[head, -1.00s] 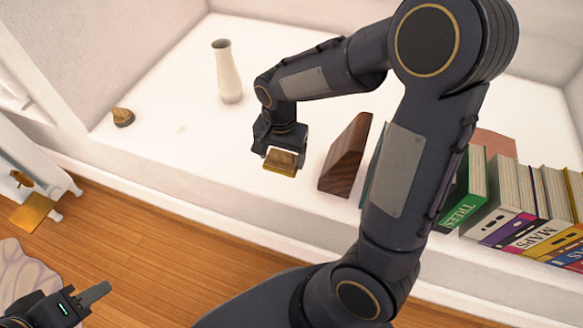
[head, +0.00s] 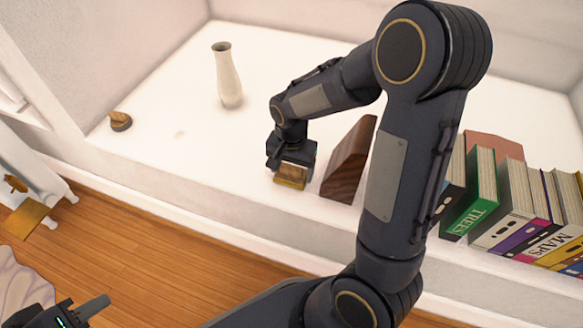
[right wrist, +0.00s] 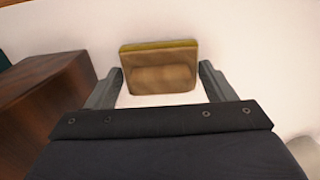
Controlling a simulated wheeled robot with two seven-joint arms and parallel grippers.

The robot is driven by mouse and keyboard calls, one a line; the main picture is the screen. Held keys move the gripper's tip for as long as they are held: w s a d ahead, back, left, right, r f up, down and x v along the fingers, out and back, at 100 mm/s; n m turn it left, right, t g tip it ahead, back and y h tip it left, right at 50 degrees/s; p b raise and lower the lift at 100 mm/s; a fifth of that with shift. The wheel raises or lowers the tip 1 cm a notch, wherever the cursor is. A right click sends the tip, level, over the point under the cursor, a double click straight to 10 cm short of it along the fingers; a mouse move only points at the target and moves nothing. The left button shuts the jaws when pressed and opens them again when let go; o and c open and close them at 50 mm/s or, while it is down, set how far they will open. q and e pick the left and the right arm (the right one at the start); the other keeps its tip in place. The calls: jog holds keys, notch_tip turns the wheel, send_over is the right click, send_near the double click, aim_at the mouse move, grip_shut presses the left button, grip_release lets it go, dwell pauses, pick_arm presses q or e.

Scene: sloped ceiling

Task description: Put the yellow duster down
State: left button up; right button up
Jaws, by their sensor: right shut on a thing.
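The yellow duster (head: 290,177) is a small brown block. The right wrist view shows it with a yellow strip along its far edge (right wrist: 158,72). My right gripper (head: 290,168) is shut on the duster, and its fingers (right wrist: 160,85) lie at either side of it. The duster is low over the white ledge (head: 190,165), near its front edge; I cannot tell whether it touches the surface. My left gripper (head: 88,308) is at the lower left, partly cut off and away from the ledge; its jaw opening is not clear.
A dark wooden wedge (head: 348,165) stands just right of the duster. Several books (head: 510,215) stand further right. A pale vase (head: 228,78) and a small wooden object (head: 120,121) are on the ledge at left.

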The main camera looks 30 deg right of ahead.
aim_at(291, 167)
jog(key=o, duration=1)
notch_tip(291, 167, up, 11)
jog(key=p, duration=0.5)
jog(key=s+a+r+n+t+y, duration=0.1)
jog(key=s+r+n+t, duration=0.1)
jog(key=s, duration=0.3)
jog(key=s+a+r+n+t+y, duration=0.1)
jog(key=s+r+n, duration=0.2)
jog(key=s, duration=0.3)
jog(key=s+a+r+n+t+y, duration=0.1)
jog(key=s+a+r+n+t, duration=0.1)
jog(key=s, duration=0.4)
jog(key=shift+r+n+t+y, duration=0.3)
jog(key=shift+r+n+y, duration=0.15)
jog(key=shift+n, duration=0.25)
